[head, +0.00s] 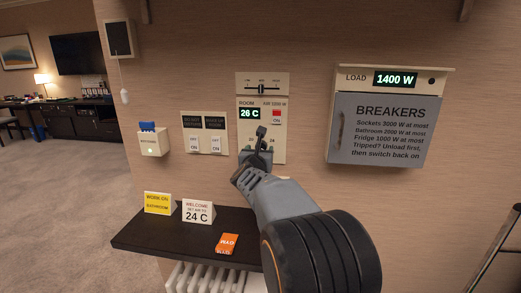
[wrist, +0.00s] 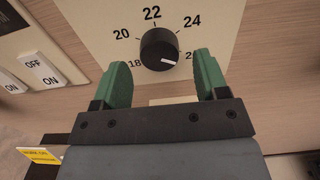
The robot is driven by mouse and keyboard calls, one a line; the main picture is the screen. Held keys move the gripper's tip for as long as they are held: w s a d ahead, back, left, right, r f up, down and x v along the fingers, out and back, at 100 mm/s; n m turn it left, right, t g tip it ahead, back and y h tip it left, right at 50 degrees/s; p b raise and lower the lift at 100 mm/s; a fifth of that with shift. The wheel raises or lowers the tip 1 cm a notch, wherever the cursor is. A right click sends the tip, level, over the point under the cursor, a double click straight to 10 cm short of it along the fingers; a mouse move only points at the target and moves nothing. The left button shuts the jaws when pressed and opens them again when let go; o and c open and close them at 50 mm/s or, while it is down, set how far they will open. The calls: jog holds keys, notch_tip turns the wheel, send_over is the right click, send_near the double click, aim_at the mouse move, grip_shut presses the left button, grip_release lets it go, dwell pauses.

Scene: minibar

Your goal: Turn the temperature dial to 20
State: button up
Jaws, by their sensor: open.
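The black round temperature dial (wrist: 159,48) sits on a cream wall panel in the wrist view. The numbers 18, 20, 22 and 24 stand around it, and a last number at lower right is partly hidden by a finger. Its white mark points right and slightly down, towards that number. The panel's display (head: 250,113) reads 26 C in the head view. My gripper (wrist: 163,75) is open, with one green finger on each side below the dial, and nothing shows between the fingers.
A slider (head: 262,87) is above the display, with a red button (head: 277,114) beside it. White switches (head: 204,143) are to the left. A dark shelf (head: 150,236) with cards juts out below. A grey breaker box (head: 383,130) showing 1400 W is to the right.

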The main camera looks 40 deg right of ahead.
jog(key=shift+x, duration=1)
jog(key=c, duration=0.9)
